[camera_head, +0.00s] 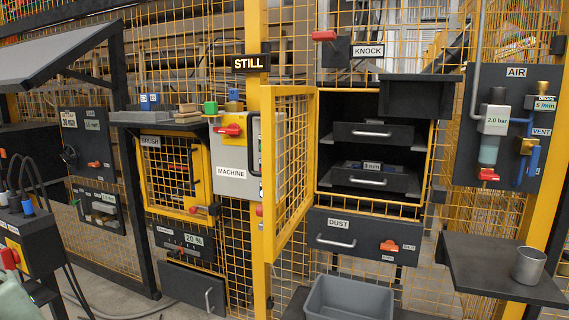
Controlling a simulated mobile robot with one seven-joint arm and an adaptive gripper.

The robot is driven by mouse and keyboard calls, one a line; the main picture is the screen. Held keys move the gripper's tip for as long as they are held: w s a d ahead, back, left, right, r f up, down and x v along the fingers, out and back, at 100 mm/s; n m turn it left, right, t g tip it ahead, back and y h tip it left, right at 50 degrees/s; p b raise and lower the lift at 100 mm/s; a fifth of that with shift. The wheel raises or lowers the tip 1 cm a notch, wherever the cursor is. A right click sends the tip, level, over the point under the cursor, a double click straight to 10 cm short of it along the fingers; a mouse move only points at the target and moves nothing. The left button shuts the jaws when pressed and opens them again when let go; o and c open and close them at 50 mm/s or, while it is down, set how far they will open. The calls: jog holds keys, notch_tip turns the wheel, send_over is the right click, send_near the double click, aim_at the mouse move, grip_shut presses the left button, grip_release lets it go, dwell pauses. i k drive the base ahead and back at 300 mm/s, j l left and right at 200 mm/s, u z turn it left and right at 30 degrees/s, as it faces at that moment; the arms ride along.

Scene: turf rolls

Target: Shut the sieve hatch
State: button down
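The hatch, a yellow-framed mesh door (290,165), stands open, swung out toward me on the left side of a dark cabinet (424,150). I take it for the sieve hatch. Inside the cabinet are two dark sieve drawers with metal handles, an upper one (348,133) and a lower one (345,180) labelled 3 mm. The cabinet's front opening is uncovered. My gripper is not in view.
A drawer labelled DUST (370,240) is below the cabinet, above a grey bin (350,299). A red-handled KNOCK lever (324,36) is above. A side shelf (495,268) with a metal cup (528,265) juts out at right. The MACHINE box (231,174) is left of the door.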

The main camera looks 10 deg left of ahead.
aim_at(274, 212)
jog(key=j+z, duration=0.25)
jog(key=j, duration=0.55)
jog(key=j+z, duration=0.2)
jog(key=j, duration=0.6)
jog(key=k+j+z, duration=0.1)
jog(key=j+z, duration=0.15)
jog(key=j, duration=0.55)
jog(key=j+z, duration=0.2)
jog(key=j, duration=0.65)
jog(key=i+j, duration=0.1)
jog(key=j, duration=0.2)
jog(key=i+j+z, duration=0.1)
jog(key=j, duration=0.2)
jog(key=i+j, duration=0.1)
jog(key=j, duration=0.2)
